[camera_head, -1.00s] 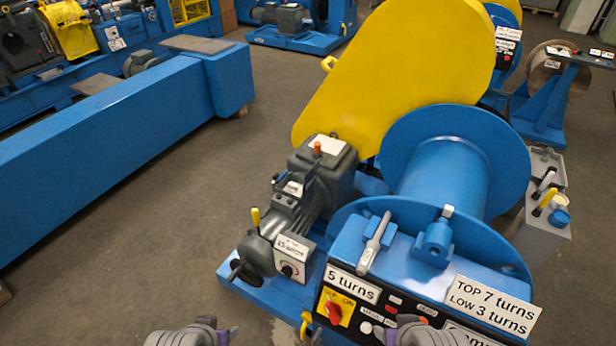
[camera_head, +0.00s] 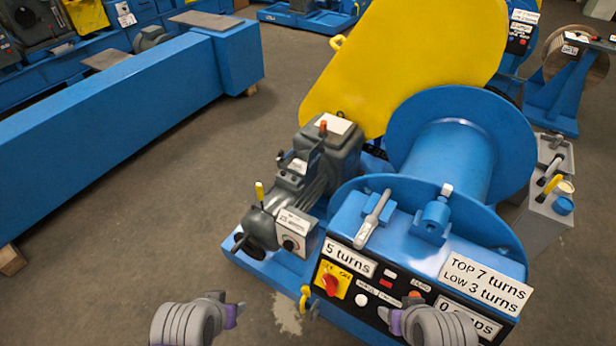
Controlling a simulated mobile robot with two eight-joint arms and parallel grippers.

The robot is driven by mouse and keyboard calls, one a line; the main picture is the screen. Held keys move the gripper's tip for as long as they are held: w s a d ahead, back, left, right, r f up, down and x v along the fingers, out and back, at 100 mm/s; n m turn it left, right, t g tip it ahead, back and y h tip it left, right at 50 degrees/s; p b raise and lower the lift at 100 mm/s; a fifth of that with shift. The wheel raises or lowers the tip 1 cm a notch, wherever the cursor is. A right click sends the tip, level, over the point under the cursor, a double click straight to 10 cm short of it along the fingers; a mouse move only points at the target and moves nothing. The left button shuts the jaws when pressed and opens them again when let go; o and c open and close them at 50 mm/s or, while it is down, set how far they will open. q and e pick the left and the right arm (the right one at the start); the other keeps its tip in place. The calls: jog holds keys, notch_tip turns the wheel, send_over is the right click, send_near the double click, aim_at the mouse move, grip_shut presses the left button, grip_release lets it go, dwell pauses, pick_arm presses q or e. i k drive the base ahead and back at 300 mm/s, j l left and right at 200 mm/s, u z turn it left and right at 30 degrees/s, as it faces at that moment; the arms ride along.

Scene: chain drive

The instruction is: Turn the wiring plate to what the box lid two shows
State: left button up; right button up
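No part that I can name for sure as the wiring plate shows. The grey motor (camera_head: 300,180) on the blue winding machine carries a dark box with a pale label plate (camera_head: 333,123) and an orange fitting on top; I cannot read the label. No lid marked two can be made out. My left gripper (camera_head: 238,312), with purple fingertips, is at the bottom, left of the machine and apart from the motor. My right gripper (camera_head: 390,318) is in front of the black control panel, partly covering it. Neither grip opening is clear, and no held object shows.
The control panel (camera_head: 376,276) has a red switch (camera_head: 330,284) and signs reading "5 turns" and "TOP 7 turns LOW 3 turns". A yellow guard (camera_head: 400,60) and blue drum (camera_head: 445,150) stand behind. A long blue beam (camera_head: 110,140) lies left, with open floor between.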

aim_at(298, 166)
jog(key=i+j, duration=0.25)
jog(key=j, duration=0.15)
jog(key=i+j, duration=0.2)
jog(key=j, duration=0.25)
jog(key=i+j, duration=0.25)
jog(key=j, duration=0.15)
jog(key=i+j, duration=0.2)
jog(key=j, duration=0.2)
jog(key=i+j, duration=0.25)
jog(key=j, duration=0.2)
jog(key=i+j, duration=0.25)
jog(key=j, duration=0.15)
jog(key=i+j, duration=0.2)
jog(key=j, duration=0.2)
